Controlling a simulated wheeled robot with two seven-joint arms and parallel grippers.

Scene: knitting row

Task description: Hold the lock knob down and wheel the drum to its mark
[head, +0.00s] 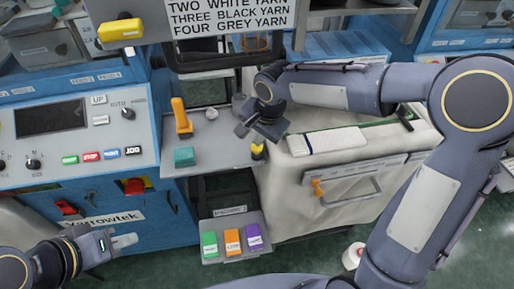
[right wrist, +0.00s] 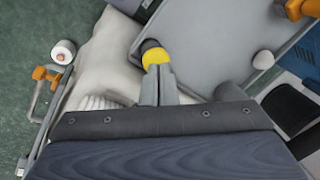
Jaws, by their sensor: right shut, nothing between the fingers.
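A small yellow-and-black knob (head: 258,152) stands at the right edge of a grey shelf, beside a cream-covered bulk. It also shows in the right wrist view (right wrist: 158,57). My right gripper (head: 260,139) is shut and empty just above it. In the right wrist view the fingertips (right wrist: 159,72) overlap the knob's near side; I cannot tell if they touch it. My left gripper (head: 124,241) is at lower left, clear of everything; its finger gap is unclear. I cannot make out which thing is the drum, or its mark.
An orange upright handle (head: 181,118) and a teal block (head: 184,157) stand on the grey shelf (head: 215,150). A metal bar with an orange knob (head: 318,187) is on the cream bulk's front. Labelled green, orange and purple buttons (head: 232,241) sit below. A white spool (head: 353,256) is on the floor.

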